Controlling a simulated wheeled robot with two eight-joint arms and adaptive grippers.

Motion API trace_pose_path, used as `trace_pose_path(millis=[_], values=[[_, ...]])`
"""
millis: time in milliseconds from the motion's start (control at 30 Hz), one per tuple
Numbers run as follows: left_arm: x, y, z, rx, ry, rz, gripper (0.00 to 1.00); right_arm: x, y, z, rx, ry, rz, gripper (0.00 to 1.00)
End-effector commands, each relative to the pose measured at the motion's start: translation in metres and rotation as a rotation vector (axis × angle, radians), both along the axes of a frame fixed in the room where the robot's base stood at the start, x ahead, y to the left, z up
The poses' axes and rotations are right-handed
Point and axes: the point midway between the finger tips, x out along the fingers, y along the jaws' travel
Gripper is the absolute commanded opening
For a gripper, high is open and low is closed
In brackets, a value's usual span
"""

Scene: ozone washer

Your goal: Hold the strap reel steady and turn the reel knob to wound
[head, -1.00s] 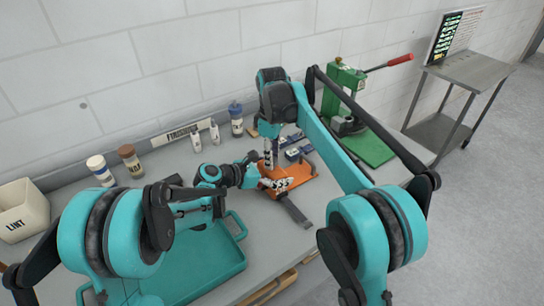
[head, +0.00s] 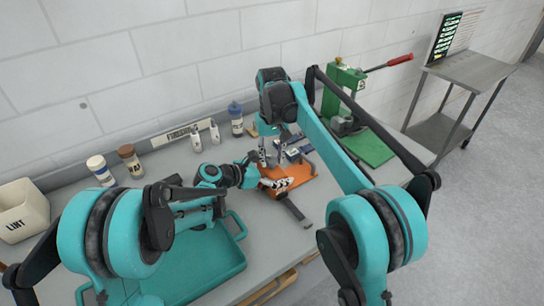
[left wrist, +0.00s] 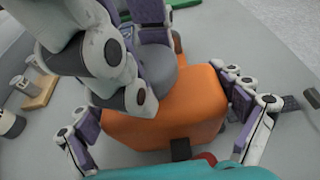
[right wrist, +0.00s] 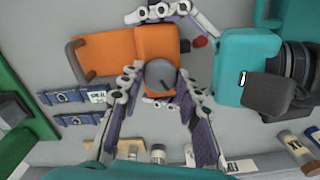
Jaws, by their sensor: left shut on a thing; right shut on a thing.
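The strap reel is an orange block (head: 300,174) on the grey table in the head view. My left gripper (head: 274,183) has its fingers on both sides of the orange body, which also fills the middle of the left wrist view (left wrist: 165,115). The round grey reel knob (right wrist: 160,73) sits on the reel's top and has a dark line on its face. My right gripper (right wrist: 161,84) reaches from above with its fingertips on either side of the knob. In the head view the fingers hide the knob. I cannot read any knob marking.
A dark strap (head: 294,211) lies in front of the reel. A teal tray (head: 205,262) is at the front left. Blue buckles (right wrist: 65,96) lie beside the reel. A green press (head: 345,95) stands to the right, and bottles (head: 131,160) line the wall.

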Motion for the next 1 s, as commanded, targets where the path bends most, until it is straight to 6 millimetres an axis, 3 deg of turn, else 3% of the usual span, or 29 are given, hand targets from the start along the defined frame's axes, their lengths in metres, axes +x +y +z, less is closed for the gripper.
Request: trace_pose_path(millis=[1000], values=[[-0.0024, -0.0023, 0.0001, -0.001, 0.001, -0.007, 0.47, 0.0019, 0.0012, -0.0002, 0.004, -0.006, -0.965, 0.04]])
